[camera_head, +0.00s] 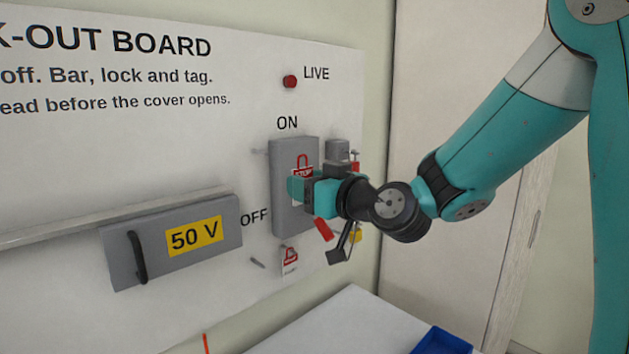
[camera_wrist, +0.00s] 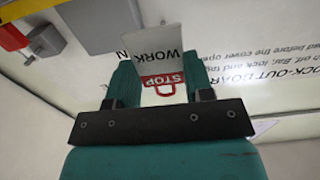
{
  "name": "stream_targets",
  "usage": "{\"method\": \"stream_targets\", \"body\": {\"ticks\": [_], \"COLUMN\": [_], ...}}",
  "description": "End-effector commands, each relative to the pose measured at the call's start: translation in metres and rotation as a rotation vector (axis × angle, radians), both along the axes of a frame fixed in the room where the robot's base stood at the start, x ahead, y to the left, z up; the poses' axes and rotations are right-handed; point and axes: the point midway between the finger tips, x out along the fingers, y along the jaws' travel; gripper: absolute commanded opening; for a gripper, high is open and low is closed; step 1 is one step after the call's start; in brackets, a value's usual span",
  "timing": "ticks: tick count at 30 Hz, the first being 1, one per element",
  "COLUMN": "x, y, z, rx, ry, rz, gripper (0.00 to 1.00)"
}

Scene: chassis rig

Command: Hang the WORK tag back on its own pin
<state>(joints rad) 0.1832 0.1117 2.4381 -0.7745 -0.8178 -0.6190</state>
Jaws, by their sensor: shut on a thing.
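My gripper (camera_head: 303,188) is shut on a white tag in front of the grey switch box (camera_head: 284,218) marked ON and OFF. A bare pin (camera_head: 257,263) sticks out at the lower left of the box. Another tag (camera_head: 289,264) with a red mark hangs just right of that pin. A further pin (camera_head: 259,151) is at the box's upper left.
A grey cover (camera_head: 125,267) with a black handle and a 50 V label is left of the box. A red handle (camera_head: 324,230) and yellow lock (camera_head: 356,234) are close below my gripper. A blue tray (camera_head: 443,341) is on the white table (camera_head: 345,325).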

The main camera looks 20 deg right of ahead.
Motion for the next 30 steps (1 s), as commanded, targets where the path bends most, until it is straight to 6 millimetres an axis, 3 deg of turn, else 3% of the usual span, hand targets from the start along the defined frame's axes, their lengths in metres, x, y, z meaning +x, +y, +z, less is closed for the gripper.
{"method": "stream_targets", "body": {"ticks": [30], "x": [0.051], "y": [0.017], "z": [0.003], "rx": [0.000], "ry": [0.001], "rz": [0.001], "gripper": [0.26]}}
